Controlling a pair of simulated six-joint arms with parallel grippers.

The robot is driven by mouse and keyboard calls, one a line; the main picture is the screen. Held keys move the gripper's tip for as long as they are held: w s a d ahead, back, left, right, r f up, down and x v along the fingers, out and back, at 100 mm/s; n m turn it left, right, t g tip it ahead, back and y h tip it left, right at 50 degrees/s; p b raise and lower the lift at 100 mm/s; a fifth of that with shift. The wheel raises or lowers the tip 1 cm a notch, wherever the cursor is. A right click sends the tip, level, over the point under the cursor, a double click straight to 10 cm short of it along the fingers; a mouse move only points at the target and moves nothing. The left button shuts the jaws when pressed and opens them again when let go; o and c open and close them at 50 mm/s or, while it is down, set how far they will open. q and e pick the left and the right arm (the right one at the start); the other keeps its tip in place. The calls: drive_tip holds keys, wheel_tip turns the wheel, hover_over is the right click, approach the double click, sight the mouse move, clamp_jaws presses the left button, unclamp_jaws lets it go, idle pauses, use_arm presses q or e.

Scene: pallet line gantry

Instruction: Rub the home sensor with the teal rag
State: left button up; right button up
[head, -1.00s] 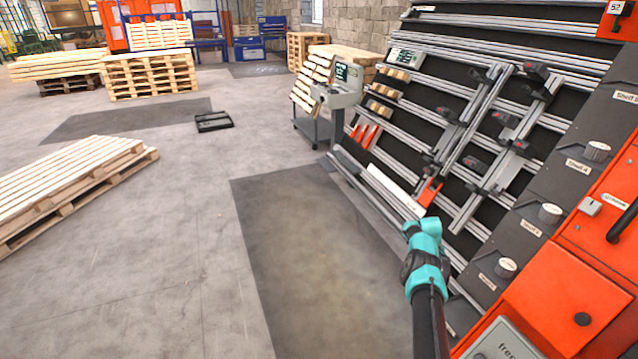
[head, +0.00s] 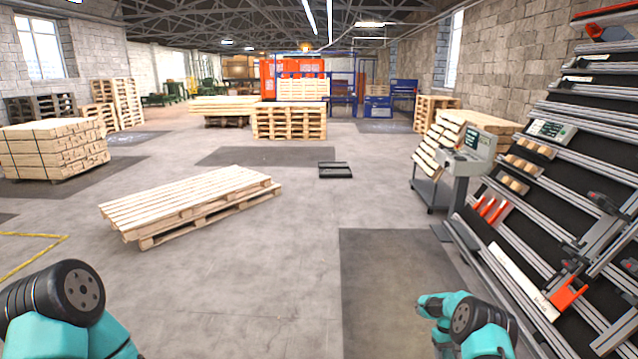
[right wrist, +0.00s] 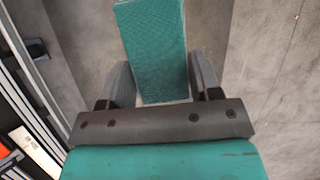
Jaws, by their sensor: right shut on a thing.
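The teal rag (right wrist: 153,45) shows in the right wrist view as a flat, folded, textured block. My right gripper (right wrist: 160,78) is shut on it, with one dark finger on each side, and the rag sticks out past the fingers. In the head view my right arm is at the bottom right, over the dark floor mat, and the rag cannot be made out there. My left arm is at the bottom left, and its gripper is out of frame. I cannot pick out the home sensor in any view.
The slanted rack (head: 571,190) with metal rails and clamps stands at the right. A grey console (head: 470,150) stands beside it. A low pallet stack (head: 190,205) lies left of centre, and a black tray (head: 335,170) lies beyond. The floor between is clear.

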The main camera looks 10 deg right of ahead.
drive_tip(key=s+a+r, duration=0.2)
drive_tip(key=a+r, duration=0.1)
drive_tip(key=a, duration=1.3)
drive_tip(key=s+a+r, duration=0.2)
drive_tip(key=a+r, duration=0.1)
drive_tip(key=a, duration=1.4)
drive_tip(key=shift+a+r+n, duration=0.2)
drive_tip(key=shift+n, duration=0.2)
drive_tip(key=shift+d, duration=0.15)
drive_tip(key=shift+m, duration=0.5)
drive_tip(key=w+d+f, duration=0.1)
drive_tip(key=d+f, duration=0.1)
drive_tip(key=d, duration=0.8)
drive_tip(key=w+d+f, duration=0.1)
drive_tip(key=d+f, duration=0.1)
drive_tip(key=d, duration=0.8)
drive_tip(key=w+d+f, duration=0.2)
drive_tip(key=d, duration=0.9)
drive_tip(key=s+d, duration=0.6)
drive_tip(key=d, duration=0.5)
drive_tip(key=s+d+f, duration=0.1)
drive_tip(key=s+d, duration=0.6)
drive_tip(key=d, duration=0.3)
drive_tip(key=s+d+m, duration=0.1)
drive_tip(key=s+d, duration=0.6)
drive_tip(key=d, duration=0.4)
drive_tip(key=shift+d+f, duration=0.35)
